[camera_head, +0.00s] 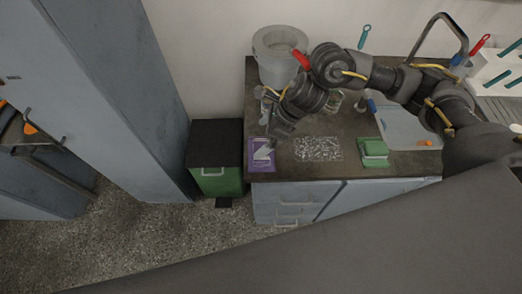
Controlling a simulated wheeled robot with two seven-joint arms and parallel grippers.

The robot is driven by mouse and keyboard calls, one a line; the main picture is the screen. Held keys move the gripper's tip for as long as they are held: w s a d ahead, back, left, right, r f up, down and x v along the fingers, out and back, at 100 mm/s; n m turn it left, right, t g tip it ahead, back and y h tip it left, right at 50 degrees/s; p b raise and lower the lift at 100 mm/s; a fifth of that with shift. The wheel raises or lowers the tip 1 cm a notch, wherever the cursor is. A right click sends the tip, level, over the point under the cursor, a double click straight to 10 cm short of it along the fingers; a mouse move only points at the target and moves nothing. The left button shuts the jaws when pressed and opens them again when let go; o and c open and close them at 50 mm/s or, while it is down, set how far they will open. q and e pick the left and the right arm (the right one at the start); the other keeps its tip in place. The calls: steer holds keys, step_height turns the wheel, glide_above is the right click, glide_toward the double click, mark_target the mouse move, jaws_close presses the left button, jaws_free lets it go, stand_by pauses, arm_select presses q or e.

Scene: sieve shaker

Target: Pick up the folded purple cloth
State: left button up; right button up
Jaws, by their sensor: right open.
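The folded purple cloth (259,165) lies flat on the dark countertop near its left front corner, with a pale patch on its top. My right gripper (268,148) reaches down from the upper right and is over the cloth's upper right part. It is open, with nothing seen between its fingers. Whether the fingertips touch the cloth cannot be told. My left gripper is not in view.
A speckled mat (319,149) and a folded green cloth (373,151) lie to the right of the purple cloth. A grey pot (281,46) stands behind. A green bin (217,180) with a dark lid stands left of the counter (300,175). A pale board (408,130) lies further right.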

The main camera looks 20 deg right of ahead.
steer(key=d+n+h, duration=0.2)
steer(key=d, duration=0.3)
steer(key=shift+g, duration=0.3)
steer(key=x, duration=0.3)
steer(key=a+p+x, duration=0.1)
steer(key=x, duration=0.1)
steer(key=shift+w, duration=0.4)
steer(key=shift+f, duration=0.1)
steer(key=p+x, duration=0.2)
steer(key=x, duration=0.2)
steer(key=shift+a+f, duration=0.1)
steer(key=shift+a, duration=0.15)
steer(key=shift+a+f, duration=0.1)
steer(key=shift+f, duration=0.2)
steer(key=shift+c, duration=0.4)
steer(key=c, duration=0.6)
steer(key=shift+y, duration=0.3)
